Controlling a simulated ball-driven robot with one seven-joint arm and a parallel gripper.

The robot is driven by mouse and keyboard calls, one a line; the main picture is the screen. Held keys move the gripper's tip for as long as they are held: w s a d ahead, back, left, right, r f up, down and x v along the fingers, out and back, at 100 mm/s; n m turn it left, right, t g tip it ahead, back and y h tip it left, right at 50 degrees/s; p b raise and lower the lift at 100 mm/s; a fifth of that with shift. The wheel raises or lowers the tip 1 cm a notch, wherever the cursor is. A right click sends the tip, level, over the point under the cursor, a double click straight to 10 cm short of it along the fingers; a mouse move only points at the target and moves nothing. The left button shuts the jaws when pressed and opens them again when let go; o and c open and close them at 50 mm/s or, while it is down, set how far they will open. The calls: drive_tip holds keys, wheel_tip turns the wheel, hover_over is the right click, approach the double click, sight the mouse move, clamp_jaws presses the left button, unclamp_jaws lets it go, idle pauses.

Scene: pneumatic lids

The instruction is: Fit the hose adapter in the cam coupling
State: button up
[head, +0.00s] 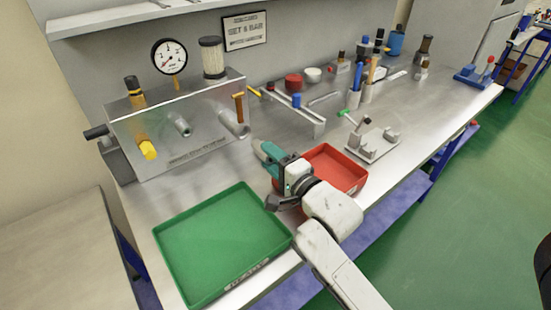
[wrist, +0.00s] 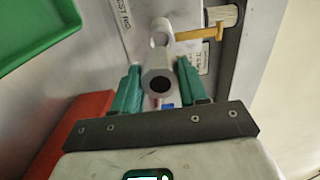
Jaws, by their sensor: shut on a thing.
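The hose adapter (wrist: 160,70) is a grey cylinder with a dark hole in its near end, between the two teal fingers in the wrist view. My gripper (wrist: 160,86) is shut on it. In the head view my gripper (head: 268,152) is in front of and right of the coupling, and the adapter cannot be made out. The cam coupling (head: 233,124) is a grey tube on the metal box's front with an upright orange lever (head: 239,107). In the wrist view the coupling (wrist: 161,28) lies just beyond the adapter, roughly in line. Whether they touch cannot be told.
The metal box (head: 180,150) carries a gauge, a filter, a yellow-handled fitting and another grey port (head: 182,125). An empty green tray (head: 215,245) lies front left. A red tray (head: 335,170) is beneath and beside my gripper. Tools crowd the bench's back right.

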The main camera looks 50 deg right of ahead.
sight(255, 143)
drive_tip(key=shift+p+x, duration=0.8)
drive_tip(key=shift+x, duration=1.25)
drive_tip(key=shift+p+x, duration=0.4)
drive_tip(key=shift+x, duration=1.2)
idle(0.4)
drive_tip(key=o, duration=1.1)
drive_tip(key=shift+s, duration=0.1)
drive_tip(key=shift+v, duration=3.4)
drive_tip(key=shift+s+a, duration=0.1)
drive_tip(key=shift+s, duration=0.45)
drive_tip(key=b+v, duration=0.2)
drive_tip(key=v, duration=0.7)
drive_tip(key=shift+s+a+r, duration=0.1)
drive_tip(key=shift+s+a, duration=0.05)
drive_tip(key=shift+s, duration=0.2)
